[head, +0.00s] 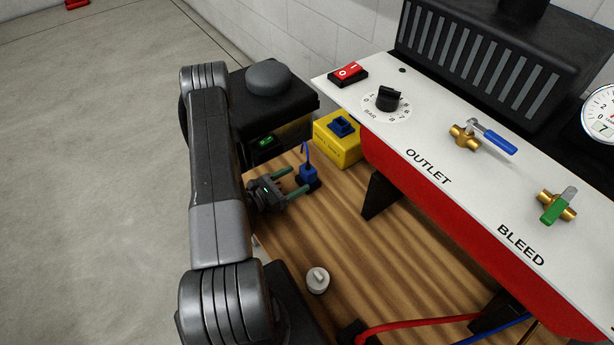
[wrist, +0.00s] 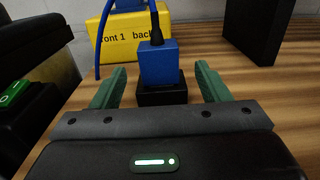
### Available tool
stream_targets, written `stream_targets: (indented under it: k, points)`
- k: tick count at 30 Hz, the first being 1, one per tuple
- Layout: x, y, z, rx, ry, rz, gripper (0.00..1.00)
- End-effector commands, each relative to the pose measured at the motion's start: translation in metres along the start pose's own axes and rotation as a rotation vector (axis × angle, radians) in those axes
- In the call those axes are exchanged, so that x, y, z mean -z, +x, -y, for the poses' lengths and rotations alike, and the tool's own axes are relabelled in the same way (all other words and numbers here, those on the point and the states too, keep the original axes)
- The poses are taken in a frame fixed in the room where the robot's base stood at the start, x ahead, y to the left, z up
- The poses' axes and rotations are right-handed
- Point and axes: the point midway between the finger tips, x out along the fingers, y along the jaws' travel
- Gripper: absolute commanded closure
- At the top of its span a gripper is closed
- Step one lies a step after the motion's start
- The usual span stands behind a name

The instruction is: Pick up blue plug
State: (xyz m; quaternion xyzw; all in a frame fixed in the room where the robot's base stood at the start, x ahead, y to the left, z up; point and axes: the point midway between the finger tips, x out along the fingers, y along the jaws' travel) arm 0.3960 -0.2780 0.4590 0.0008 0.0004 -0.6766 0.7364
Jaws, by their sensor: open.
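The blue plug (head: 309,174) stands upright in a small black holder (head: 313,184) on the wooden table, with a cable rising from its top. In the wrist view the blue plug (wrist: 159,62) is straight ahead, above the black holder (wrist: 162,94). My gripper (head: 290,184) is open. In the wrist view its green fingers (wrist: 158,88) lie to the left and right of the holder, with a gap on each side. The head view shows the fingers low above the table and pointing at the plug. Whether the fingertips reach level with the plug is hard to tell.
A yellow box (head: 338,142) with a blue socket (head: 342,126) stands behind the plug. A black machine with a green switch (head: 266,142) is at left. The red and white panel (head: 430,170) rises at right. A grey knob (head: 317,280) lies on the table (head: 365,260) nearer me.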

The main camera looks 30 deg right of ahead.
Motion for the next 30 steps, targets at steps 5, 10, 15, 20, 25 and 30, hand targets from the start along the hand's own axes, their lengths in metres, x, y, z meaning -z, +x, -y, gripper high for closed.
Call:
stream_targets:
  k: [5, 10, 15, 20, 25, 30]
  points:
    - [0.000, 0.015, 0.001, 0.001, 0.000, 0.000, 0.31]
    - [0.001, 0.020, 0.001, 0.000, 0.000, 0.000, 0.31]
    - [0.006, 0.037, 0.003, 0.004, 0.000, 0.002, 0.31]
    - [0.009, 0.057, 0.004, 0.004, 0.001, 0.001, 0.31]
    - [0.008, 0.069, 0.003, 0.000, 0.000, 0.001, 0.31]
    - [0.007, 0.070, 0.003, -0.002, -0.001, 0.001, 0.31]
